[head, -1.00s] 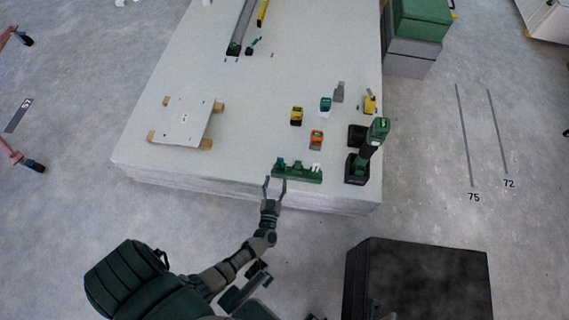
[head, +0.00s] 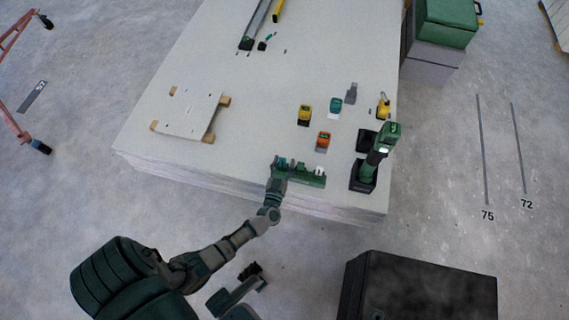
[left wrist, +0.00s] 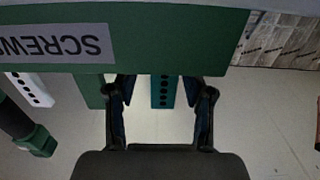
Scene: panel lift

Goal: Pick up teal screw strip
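A green rack with a "SCREW" label (left wrist: 200,42) spans the top of the left wrist view, upside down; the rack (head: 313,179) sits at the near edge of the panel stack in the head view. The teal screw strip (left wrist: 163,90), with a row of dark holes, shows below the rack's edge. My left gripper (left wrist: 160,92) is open, one finger on each side of the strip, with a visible gap to both sides. In the head view my left gripper (head: 282,166) is over the rack's left end. A white strip (left wrist: 28,88) is left in the wrist view.
A green-and-black drill (head: 372,160) stands right of the rack. Orange (head: 323,140), yellow (head: 305,115) and teal (head: 335,106) small blocks are behind it. A small panel on wooden blocks (head: 190,114) lies at left. A black box (head: 420,287) stands on the floor at right.

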